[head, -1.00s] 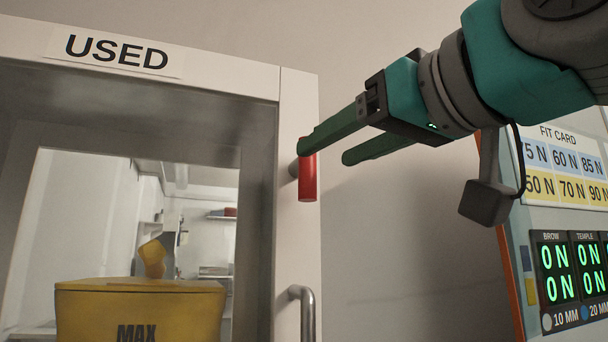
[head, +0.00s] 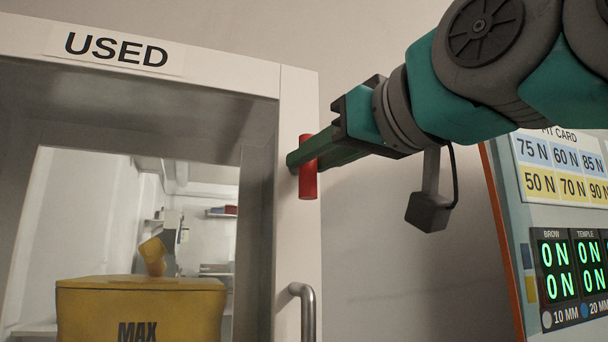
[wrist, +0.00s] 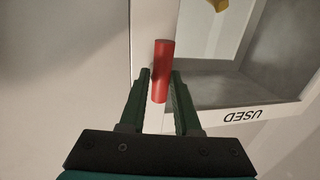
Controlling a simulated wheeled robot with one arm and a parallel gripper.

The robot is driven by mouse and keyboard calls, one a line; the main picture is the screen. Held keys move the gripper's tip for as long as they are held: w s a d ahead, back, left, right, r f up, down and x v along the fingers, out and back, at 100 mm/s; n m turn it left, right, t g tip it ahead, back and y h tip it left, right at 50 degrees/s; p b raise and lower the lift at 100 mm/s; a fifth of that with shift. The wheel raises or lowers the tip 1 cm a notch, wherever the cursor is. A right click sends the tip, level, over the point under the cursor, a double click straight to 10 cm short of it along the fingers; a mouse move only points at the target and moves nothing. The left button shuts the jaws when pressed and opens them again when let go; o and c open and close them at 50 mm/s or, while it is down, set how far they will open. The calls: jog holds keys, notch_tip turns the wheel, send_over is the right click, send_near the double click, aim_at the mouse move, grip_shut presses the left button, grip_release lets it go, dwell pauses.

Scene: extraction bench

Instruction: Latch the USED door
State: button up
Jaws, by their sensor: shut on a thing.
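The USED door (head: 299,240) is pale, with a USED label (head: 116,50) at the top left. A red latch handle (head: 308,184) stands upright on the door's right edge. My gripper (head: 303,157) reaches in from the right, with its green fingers across the handle's upper part. In the wrist view the red handle (wrist: 162,62) lies between the two fingers, and my gripper (wrist: 160,76) is shut on it. The handle's mount is mostly hidden. I cannot tell whether the latch is engaged.
A metal pull handle (head: 306,312) sits below the latch. Behind the door opening is a yellow bin (head: 85,305) marked MAX. At the right stands a panel with a fit card (head: 560,165) and green readouts (head: 572,270). Bare wall lies between the door and panel.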

grip_shut()
jog(key=shift+m, duration=0.3)
jog(key=m+b, duration=0.2)
jog(key=shift+f+m+t, duration=0.15)
jog(key=shift+m+t, duration=0.15)
jog(key=shift+m, duration=0.1)
jog(key=m+t+h+p, duration=0.1)
jog(key=m+p, duration=0.1)
jog(key=m, duration=0.3)
jog(key=m+t+p, duration=0.1)
jog(key=m+p, duration=0.1)
jog(key=m, duration=0.4)
jog(key=a+m+h+p, duration=0.1)
jog(key=m+p, duration=0.1)
jog(key=m, duration=0.3)
jog(key=shift+s+r+m+t+h+p, duration=0.15)
jog(key=shift+r+m+t+h+p, duration=0.15)
jog(key=shift+t, duration=0.1)
jog(key=shift+f, duration=0.1)
